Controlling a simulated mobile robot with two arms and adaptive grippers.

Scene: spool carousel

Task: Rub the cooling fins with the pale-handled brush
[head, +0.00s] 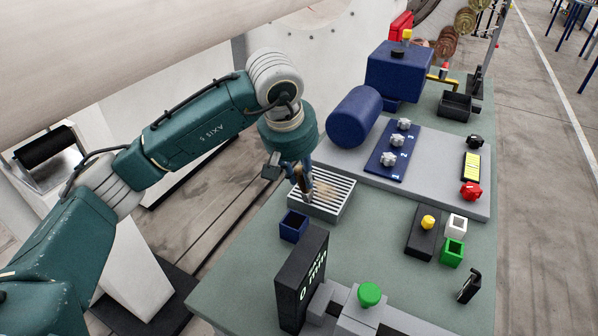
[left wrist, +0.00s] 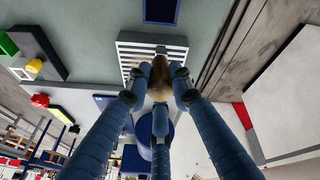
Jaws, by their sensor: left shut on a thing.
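The cooling fins (head: 338,202) are a pale grey ribbed block on the green bench top, near its left edge. They also show in the left wrist view (left wrist: 134,47), past my fingertips. My left gripper (head: 306,190) is over the fins, pointing down, shut on the pale-handled brush (head: 325,190). The brush is a small tan piece at the fins in the head view. In the left wrist view it shows between my blue fingers (left wrist: 160,75). I cannot tell whether its bristles touch the fins. My right gripper is not in view.
A small blue open box (head: 293,226) stands just in front of the fins. A black display (head: 302,280) stands nearer. A blue cylinder (head: 354,117) and a blue panel with knobs (head: 392,152) lie behind. Green bench top (head: 370,245) is clear right of the fins.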

